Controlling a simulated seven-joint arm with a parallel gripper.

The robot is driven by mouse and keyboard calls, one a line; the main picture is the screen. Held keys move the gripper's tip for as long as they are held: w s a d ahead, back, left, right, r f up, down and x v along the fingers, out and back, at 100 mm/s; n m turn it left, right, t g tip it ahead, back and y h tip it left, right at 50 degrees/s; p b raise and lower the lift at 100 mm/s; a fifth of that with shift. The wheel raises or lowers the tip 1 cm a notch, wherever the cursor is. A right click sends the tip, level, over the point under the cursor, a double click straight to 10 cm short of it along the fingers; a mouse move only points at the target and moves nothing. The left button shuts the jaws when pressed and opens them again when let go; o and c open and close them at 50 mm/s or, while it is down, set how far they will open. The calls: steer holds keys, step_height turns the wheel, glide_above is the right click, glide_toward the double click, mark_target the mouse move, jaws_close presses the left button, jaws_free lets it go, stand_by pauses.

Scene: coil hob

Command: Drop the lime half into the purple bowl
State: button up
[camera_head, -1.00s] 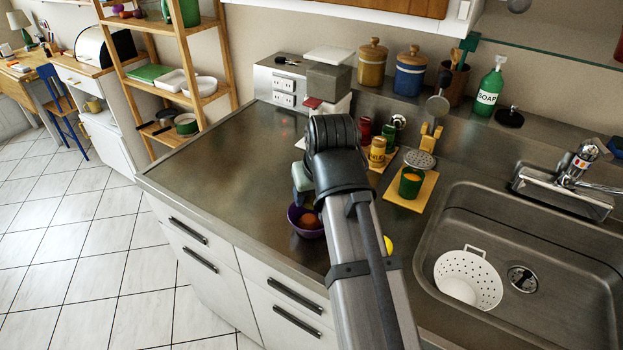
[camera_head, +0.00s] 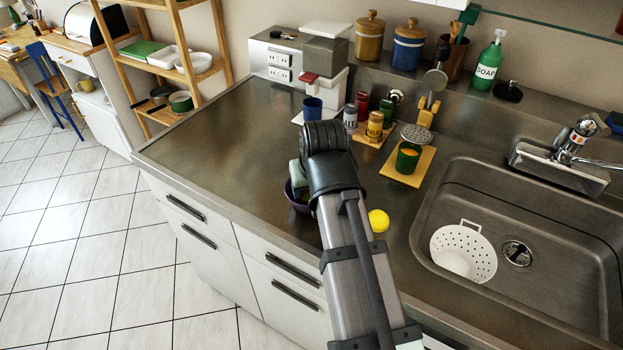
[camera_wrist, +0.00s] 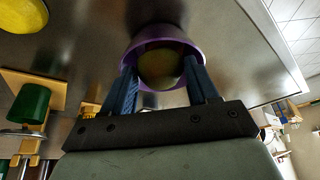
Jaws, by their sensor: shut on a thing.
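The purple bowl (camera_head: 298,204) stands on the steel counter near its front edge, largely hidden by my arm in the head view. In the wrist view the bowl (camera_wrist: 197,45) lies just beyond my fingertips. My gripper (camera_wrist: 162,72) has its blue fingers on either side of a round yellow-green piece, which I take to be the lime half (camera_wrist: 160,68). It is shut on it, and the piece shows against the bowl's opening. Whether the piece touches the bowl or its contents cannot be told. In the head view my gripper is mostly hidden behind my wrist.
A yellow lemon (camera_head: 378,220) lies right of my arm. A green cup (camera_head: 408,158) stands on a wooden board, with spice jars (camera_head: 374,127) and a blue cup (camera_head: 312,109) behind. The sink (camera_head: 480,310) is at right. The counter's left part is clear.

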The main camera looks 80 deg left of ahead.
steer(key=o, duration=1.2)
steer(key=v, duration=1.3)
steer(key=shift+d+r, duration=0.15)
steer(key=shift+r, duration=0.15)
